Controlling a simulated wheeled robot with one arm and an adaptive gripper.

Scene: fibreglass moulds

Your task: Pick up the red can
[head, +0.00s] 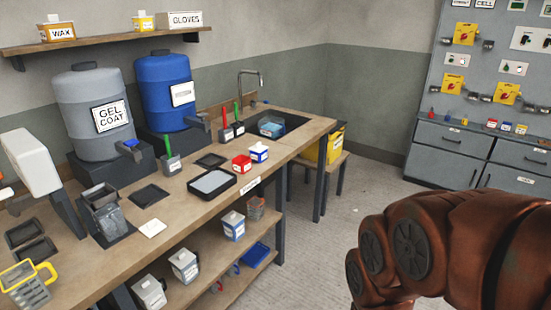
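A small red can (241,163) with a pale label stands upright on the wooden workbench (138,255), towards its right part. A white and blue can (259,152) stands close beside it, to the right and slightly behind. The red can's front and top are unobstructed. A reddish-brown part of my arm fills the lower right, well apart from the bench. My gripper is not in view, so its opening cannot be seen.
A shallow tray (233,181) lies in front of the red can. Left are a green-handled tool holder (172,165), a grey drum (90,138) and a blue drum (163,81). A sink (288,119) is behind. Open floor (325,235) lies right of the bench.

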